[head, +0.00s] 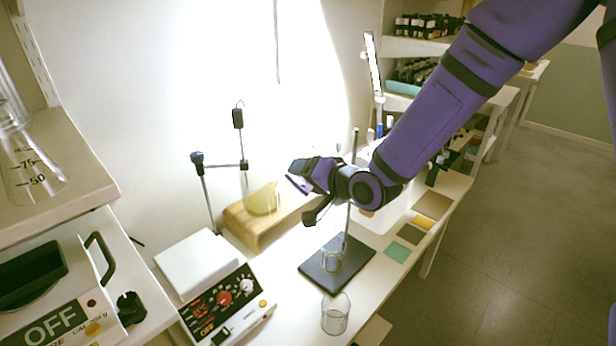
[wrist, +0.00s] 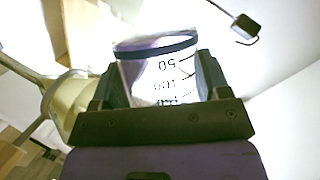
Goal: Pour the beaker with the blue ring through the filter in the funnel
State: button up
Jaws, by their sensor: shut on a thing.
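My gripper (head: 303,192) is shut on the beaker with the blue ring, raised above the bench near the upright stand rod. In the wrist view the clear beaker (wrist: 155,72) sits between the fingers, its dark blue ring (wrist: 155,50) towards the picture top and its scale marks upside down. In the head view glare washes out most of it, so its tilt is hard to tell. I cannot make out the funnel or filter for certain; my gripper covers part of the stand. A glass vessel (head: 332,262) stands on the stand's black base (head: 318,281).
A pale yellowish vessel (head: 262,197) is at the wooden block (head: 245,229). A white device with red digits (head: 222,300) stands at front left. An empty-looking glass beaker (head: 335,316) is near the front edge. A thin stand (head: 207,195) rises behind. Coloured squares (head: 398,252) lie to the right.

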jog(key=shift+r+m+y, duration=0.4)
jog(key=shift+r+m, duration=0.05)
jog(key=shift+m, duration=0.25)
jog(key=shift+w+d+f+m+g+y, duration=0.15)
jog(key=shift+f+m+g+y, duration=0.15)
jog(key=shift+m+y, duration=0.4)
jog(key=shift+w+d+r, duration=0.1)
jog(key=shift+d+r, duration=0.05)
jog(key=shift+r, duration=0.1)
jog(key=shift+w+d+r+m, duration=0.3)
jog(key=shift+d+m, duration=0.1)
jog(key=shift+m, duration=0.2)
dwell(0.7)
jog(key=shift+w+d+r+m+y, duration=0.1)
jog(key=shift+d+r+m+y, duration=0.05)
jog(key=shift+r+m+y, duration=0.35)
dwell(3.0)
jog(key=shift+w+d+f+m, duration=0.1)
jog(key=shift+d+f+m, duration=0.05)
jog(key=shift+m, duration=0.25)
dwell(1.2)
